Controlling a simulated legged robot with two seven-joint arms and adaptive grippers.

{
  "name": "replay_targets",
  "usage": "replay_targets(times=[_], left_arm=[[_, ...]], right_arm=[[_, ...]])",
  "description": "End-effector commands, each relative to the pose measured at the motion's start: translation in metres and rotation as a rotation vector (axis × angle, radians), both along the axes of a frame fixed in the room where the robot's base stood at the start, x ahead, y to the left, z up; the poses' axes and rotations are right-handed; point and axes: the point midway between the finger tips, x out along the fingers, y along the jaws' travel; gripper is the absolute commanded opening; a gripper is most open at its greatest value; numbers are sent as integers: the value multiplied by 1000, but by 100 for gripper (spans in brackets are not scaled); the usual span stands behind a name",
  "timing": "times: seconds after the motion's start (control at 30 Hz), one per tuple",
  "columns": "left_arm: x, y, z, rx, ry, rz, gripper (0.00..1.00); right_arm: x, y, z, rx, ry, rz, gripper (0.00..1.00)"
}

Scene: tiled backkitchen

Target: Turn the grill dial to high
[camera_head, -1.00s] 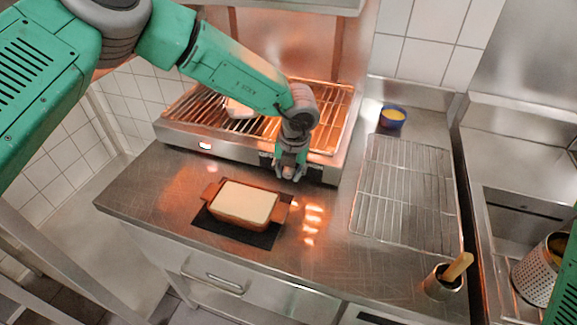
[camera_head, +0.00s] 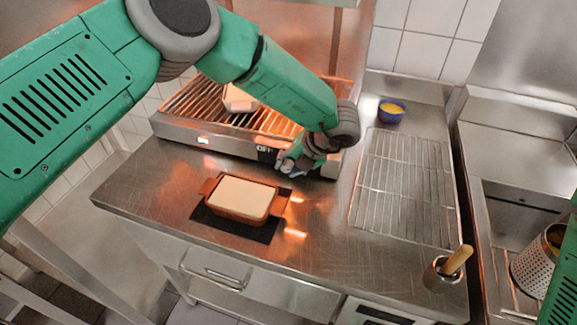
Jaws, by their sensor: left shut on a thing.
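The grill (camera_head: 225,137) stands at the back left of the counter, with glowing orange bars and a steel front panel. A small lit indicator (camera_head: 203,139) shows on the left of its front. A dark label reading "OF" (camera_head: 265,150) shows just left of my left gripper (camera_head: 288,167). My left gripper is at the right part of the grill's front and shut on the dial, which its fingers and wrist hide. The dial's setting cannot be read. My right gripper is not in view; a green piece of my right arm shows at the right edge.
A pale block (camera_head: 239,99) lies on the grill bars. A brown dish with a pale filling (camera_head: 241,197) sits on a dark mat (camera_head: 240,228) in front. A wire rack (camera_head: 400,185), a blue bowl (camera_head: 391,111) and a steel pot with a wooden handle (camera_head: 442,274) stand to the right.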

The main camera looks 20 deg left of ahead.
Motion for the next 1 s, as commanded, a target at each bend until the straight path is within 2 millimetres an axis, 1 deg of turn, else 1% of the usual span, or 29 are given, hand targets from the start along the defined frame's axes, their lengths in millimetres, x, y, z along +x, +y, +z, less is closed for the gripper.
replay_targets(times=[0.03,0.23,0.27,0.5,0.63,0.77,1.0], left_arm=[[2,0,2,0,-7,-1,0],[2,0,2,-1,-6,-2,0],[2,0,2,-1,-6,-2,34],[1,0,1,-1,-2,-1,34],[0,-5,7,-2,-2,-1,34],[-2,-17,25,-2,-4,-3,34],[-8,-45,68,-2,-6,-3,34]], right_arm=[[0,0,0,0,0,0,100],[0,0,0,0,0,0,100],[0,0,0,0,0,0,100],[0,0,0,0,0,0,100],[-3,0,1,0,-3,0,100],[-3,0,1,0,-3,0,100],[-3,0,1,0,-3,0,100]])
